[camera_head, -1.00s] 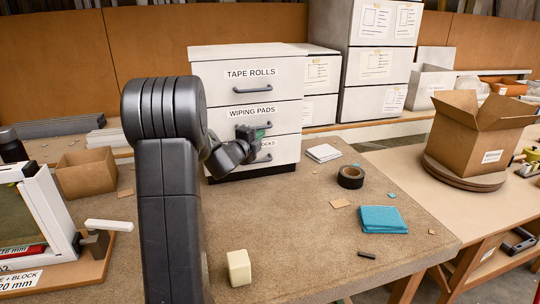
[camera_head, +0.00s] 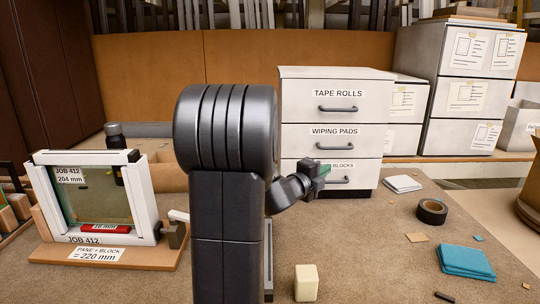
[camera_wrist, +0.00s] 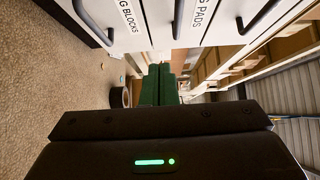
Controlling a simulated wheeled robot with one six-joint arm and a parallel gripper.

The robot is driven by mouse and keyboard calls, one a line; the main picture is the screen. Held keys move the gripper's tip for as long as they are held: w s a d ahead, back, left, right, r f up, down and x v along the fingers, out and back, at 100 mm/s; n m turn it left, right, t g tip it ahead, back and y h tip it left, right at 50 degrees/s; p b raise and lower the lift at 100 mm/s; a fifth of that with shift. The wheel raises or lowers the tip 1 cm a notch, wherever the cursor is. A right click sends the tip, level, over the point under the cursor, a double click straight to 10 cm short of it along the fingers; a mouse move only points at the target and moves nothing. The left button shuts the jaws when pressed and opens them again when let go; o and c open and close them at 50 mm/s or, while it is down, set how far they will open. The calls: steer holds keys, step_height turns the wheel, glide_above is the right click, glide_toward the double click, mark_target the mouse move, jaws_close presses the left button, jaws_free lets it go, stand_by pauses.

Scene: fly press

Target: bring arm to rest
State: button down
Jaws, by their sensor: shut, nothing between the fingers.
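My arm rises in the middle of the head view and bends forward toward the drawer cabinet (camera_head: 300,105). My gripper (camera_head: 325,170) is small there, just in front of the bottom drawer, and hides part of its label. In the wrist view, the green fingers of my gripper (camera_wrist: 158,84) are together with nothing between them. The cabinet fronts (camera_wrist: 165,18) show at the top of that view. Whether the gripper touches the cabinet cannot be told. All three drawers look closed.
A framed pane fixture (camera_head: 105,195) stands at left. A cream block (camera_head: 306,283), black tape roll (camera_head: 432,211), blue pads (camera_head: 466,262) and a white pad stack (camera_head: 402,184) lie on the bench. Bench between block and tape is mostly clear.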

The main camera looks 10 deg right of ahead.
steer(key=shift+d, duration=0.1)
steer(key=p, duration=0.2)
glide_toward(345, 152)
steer(key=d, duration=0.4)
steer(key=shift+w+d+p, duration=0.2)
steer(key=shift+w+p, duration=0.15)
steer(key=shift+w, duration=0.2)
steer(key=shift+w+d+p, duration=0.2)
steer(key=shift+w+p, duration=0.1)
steer(key=shift+w, duration=0.25)
steer(key=shift+w+d, duration=0.15)
steer(key=shift+w, duration=0.25)
steer(key=shift+f, duration=0.1)
